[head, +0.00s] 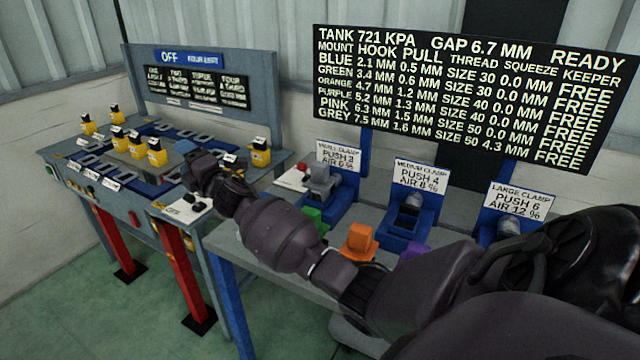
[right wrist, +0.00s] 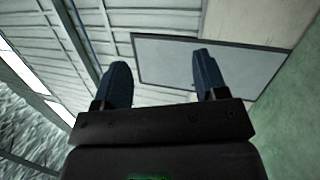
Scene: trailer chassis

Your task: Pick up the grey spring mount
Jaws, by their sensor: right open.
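A light grey block (head: 322,180), which looks like the grey spring mount, sits at the blue small clamp at the back of the grey bench. Its lower part is hard to make out. My right arm reaches across the bench from the right. My right gripper (head: 189,152) is left of the grey block, well apart from it, near the yellow-item station. In the right wrist view, my right gripper (right wrist: 160,78) has its two blue fingers wide apart with nothing between them. My left gripper is not in view.
A green mount (head: 313,218), an orange mount (head: 360,242) and a purple mount (head: 414,251) are on the bench (head: 262,248) beside my arm. The medium clamp (head: 410,218) and large clamp (head: 506,232) stand to the right. A black readout board (head: 470,95) hangs behind.

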